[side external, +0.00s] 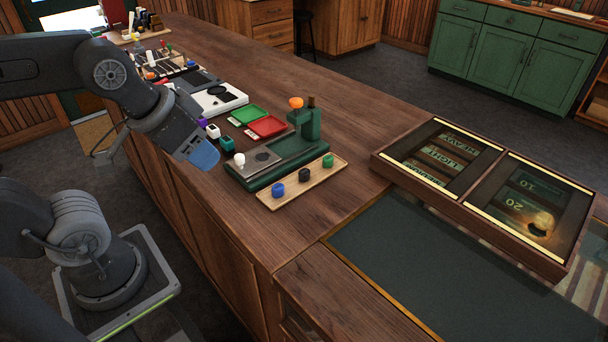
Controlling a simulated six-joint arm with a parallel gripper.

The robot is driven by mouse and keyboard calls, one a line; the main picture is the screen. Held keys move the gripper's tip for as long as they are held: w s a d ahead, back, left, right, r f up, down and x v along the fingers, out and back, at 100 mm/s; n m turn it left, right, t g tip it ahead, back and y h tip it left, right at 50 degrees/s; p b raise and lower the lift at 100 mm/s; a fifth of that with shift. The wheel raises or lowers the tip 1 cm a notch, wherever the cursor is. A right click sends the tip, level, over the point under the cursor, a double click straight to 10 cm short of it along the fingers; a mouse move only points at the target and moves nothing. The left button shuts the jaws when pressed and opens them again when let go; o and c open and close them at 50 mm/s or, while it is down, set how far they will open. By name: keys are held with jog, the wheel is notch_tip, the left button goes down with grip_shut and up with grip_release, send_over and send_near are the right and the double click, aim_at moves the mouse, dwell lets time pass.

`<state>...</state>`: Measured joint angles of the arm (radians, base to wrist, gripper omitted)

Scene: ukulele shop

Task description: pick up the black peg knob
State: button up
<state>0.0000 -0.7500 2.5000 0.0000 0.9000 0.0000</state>
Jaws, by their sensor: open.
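The black peg knob (305,175) stands on a light wooden tray (293,191) near the front edge of the wooden counter. A blue knob (278,190) stands to its left and a green knob (328,160) to its right on the same tray. My gripper (205,157) is open, with a blue part at its tip. It hangs in the air at the counter's left side, well left of the black knob and apart from it. The space between its fingers is not clearly visible.
A green stand (306,125) with an orange knob on top rises behind the tray, on a green base with a white knob. Red (267,127) and green (249,114) trays lie behind it. A wooden display case (440,205) is at the right. Bare counter surrounds the tray's right side.

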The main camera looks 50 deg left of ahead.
jog(key=shift+o, duration=1)
jog(key=m+g, duration=0.4)
jog(key=g, duration=0.2)
send_over(305, 171)
notch_tip(305, 171, down, 8)
jog(key=shift+s+a+f, duration=0.1)
jog(key=shift+s+a, duration=0.05)
jog(key=shift+f, duration=2.9)
